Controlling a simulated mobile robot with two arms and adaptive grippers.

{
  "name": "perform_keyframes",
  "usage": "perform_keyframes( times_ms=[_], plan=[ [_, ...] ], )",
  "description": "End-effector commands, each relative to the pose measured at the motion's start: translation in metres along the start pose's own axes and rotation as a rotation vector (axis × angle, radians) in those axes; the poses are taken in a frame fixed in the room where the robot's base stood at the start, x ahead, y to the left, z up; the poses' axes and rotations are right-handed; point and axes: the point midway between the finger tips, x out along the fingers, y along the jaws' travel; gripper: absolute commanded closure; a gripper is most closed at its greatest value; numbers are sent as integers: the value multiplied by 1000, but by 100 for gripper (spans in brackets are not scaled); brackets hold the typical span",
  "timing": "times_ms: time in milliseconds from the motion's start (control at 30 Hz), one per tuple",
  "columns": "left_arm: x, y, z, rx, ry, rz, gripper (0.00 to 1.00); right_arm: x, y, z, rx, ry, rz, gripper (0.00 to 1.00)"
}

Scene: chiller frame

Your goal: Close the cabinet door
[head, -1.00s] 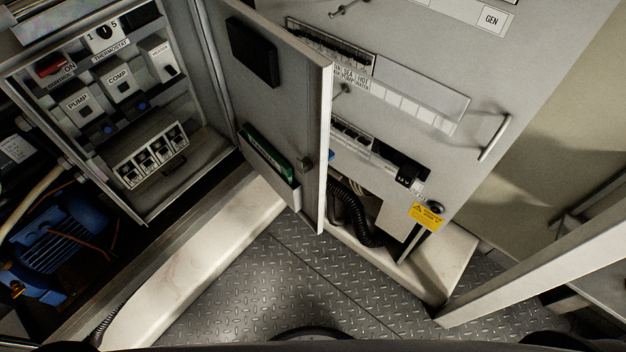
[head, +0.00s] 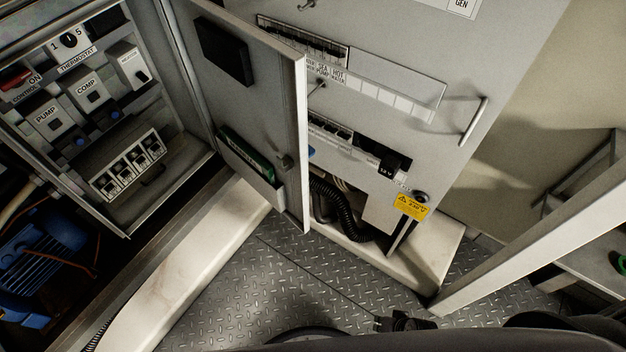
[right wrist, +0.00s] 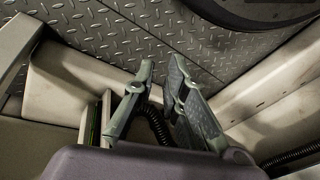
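The grey cabinet door (head: 236,107) stands open in the head view, swung out to the right of the open cabinet (head: 183,152). Its inner face shows a black box (head: 223,50), a pocket with a green item (head: 245,158) and a small latch (head: 285,161). The free edge of the door points toward me. My right gripper (head: 405,319) shows dark at the bottom edge, over the floor and apart from the door. In the right wrist view its two fingers (right wrist: 162,68) are apart with nothing held between them. My left gripper is not in view.
A grey electrical panel with a handle (head: 475,121) and yellow label (head: 411,206) stands right of the door. Black corrugated hose (head: 337,210) hangs below it. A pale beam (head: 540,240) crosses at right. The diamond-plate floor (head: 270,270) is clear.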

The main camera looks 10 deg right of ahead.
Motion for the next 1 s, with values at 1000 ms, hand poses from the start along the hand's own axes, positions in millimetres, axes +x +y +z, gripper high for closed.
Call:
perform_keyframes(
  times_ms=[1000],
  plan=[
    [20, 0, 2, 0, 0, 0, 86, -307, -255, -268, 392, 157, -1284, 100]
  ],
)
